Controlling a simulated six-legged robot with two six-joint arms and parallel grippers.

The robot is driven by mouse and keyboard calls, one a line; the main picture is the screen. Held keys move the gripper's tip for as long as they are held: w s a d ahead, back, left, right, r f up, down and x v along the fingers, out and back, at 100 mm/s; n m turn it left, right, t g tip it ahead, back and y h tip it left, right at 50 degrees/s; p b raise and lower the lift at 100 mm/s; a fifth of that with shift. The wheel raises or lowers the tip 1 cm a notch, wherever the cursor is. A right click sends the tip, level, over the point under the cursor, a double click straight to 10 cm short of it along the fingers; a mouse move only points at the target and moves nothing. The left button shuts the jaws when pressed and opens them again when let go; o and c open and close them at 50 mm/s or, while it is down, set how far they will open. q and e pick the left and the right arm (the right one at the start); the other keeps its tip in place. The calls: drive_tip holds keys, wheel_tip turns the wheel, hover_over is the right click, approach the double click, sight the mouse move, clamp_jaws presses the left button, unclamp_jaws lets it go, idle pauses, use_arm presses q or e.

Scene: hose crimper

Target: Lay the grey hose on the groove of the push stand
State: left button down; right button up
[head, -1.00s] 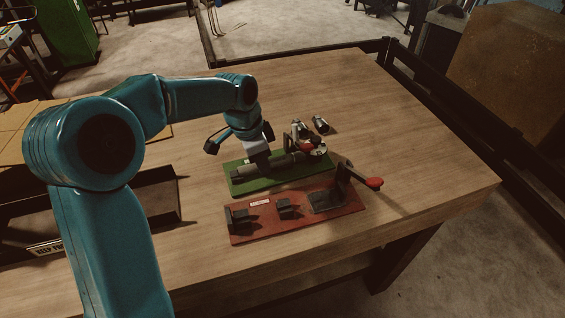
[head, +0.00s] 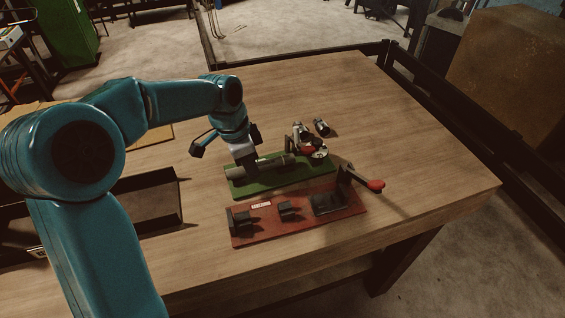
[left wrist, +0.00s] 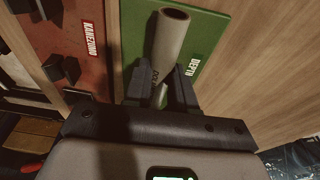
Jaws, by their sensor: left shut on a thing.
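My left gripper (head: 247,168) is shut on the grey hose (head: 233,172), low over the green board (head: 262,185). In the left wrist view the fingers (left wrist: 160,94) close on both sides of the hose (left wrist: 172,38), and its open end with a reddish bore points away. The hose lies roughly along the green board; whether it touches anything there is unclear. A grey rod-like part shows right of the gripper. The red board (head: 275,232), with dark blocks (head: 290,208) and a red-handled lever (head: 375,185), lies in front. Which board is the push stand, I cannot tell. My right gripper is not in view.
A round dial-like part (head: 317,149) stands at the green board's right end, with a small metal fitting (head: 322,128) behind it. A dark open bin (head: 150,205) is at left. The wooden table (head: 430,170) is clear on the right.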

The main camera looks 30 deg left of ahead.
use_arm(q)
drive_tip(key=shift+r+p, duration=2.25)
drive_tip(key=shift+r, duration=0.85)
drive_tip(key=shift+s, duration=0.1)
